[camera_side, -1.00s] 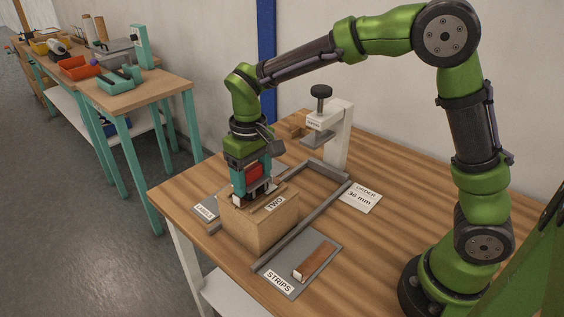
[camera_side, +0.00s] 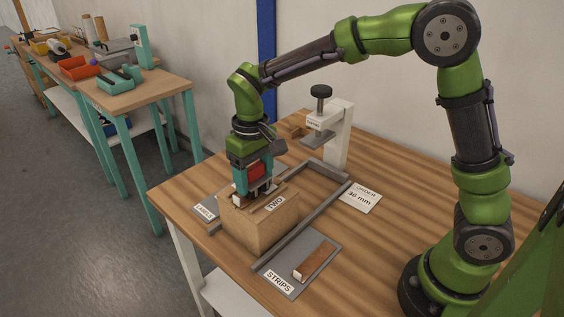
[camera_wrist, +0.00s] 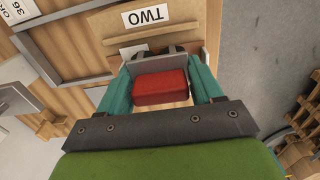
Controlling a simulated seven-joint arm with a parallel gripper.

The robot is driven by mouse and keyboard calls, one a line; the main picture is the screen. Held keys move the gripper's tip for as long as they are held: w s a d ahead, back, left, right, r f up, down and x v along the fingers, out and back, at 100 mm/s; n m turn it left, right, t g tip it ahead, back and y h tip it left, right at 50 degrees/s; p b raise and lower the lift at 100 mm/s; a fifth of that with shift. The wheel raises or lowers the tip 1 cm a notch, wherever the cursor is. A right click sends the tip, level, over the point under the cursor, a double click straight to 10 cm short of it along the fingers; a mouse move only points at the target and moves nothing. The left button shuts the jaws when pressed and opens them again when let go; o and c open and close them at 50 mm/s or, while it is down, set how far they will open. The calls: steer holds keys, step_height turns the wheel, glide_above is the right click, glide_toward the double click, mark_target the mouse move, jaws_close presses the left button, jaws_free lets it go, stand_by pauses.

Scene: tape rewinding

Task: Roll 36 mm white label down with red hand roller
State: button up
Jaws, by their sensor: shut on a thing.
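My gripper (camera_side: 252,190) is shut on the red hand roller (camera_side: 255,172). The red handle (camera_wrist: 160,87) sits between the two teal fingers in the wrist view. The roller's lower end is over or on the top of the brown box (camera_side: 256,226), towards its left side. Contact cannot be told. The box top bears a "TWO" marking (camera_side: 275,204), which also shows in the wrist view (camera_wrist: 145,16). A small white patch (camera_wrist: 132,50) on the box beside the gripper looks like the label; most of it is hidden by the gripper.
A grey frame (camera_side: 318,222) borders the box. A white press (camera_side: 340,130) stands behind. A "LABEL" pad (camera_side: 205,211) lies left, and a "STRIPS" pad (camera_side: 279,283) with a brown strip block (camera_side: 316,261) lies in front. The order card (camera_side: 361,197) lies right. Bare table is free on the right.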

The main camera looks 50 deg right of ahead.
steer(key=shift+a, duration=0.45)
steer(key=shift+d, duration=0.2)
steer(key=shift+d+f, duration=0.1)
steer(key=shift+d, duration=0.55)
steer(key=shift+a, duration=0.85)
steer(key=shift+d, duration=0.1)
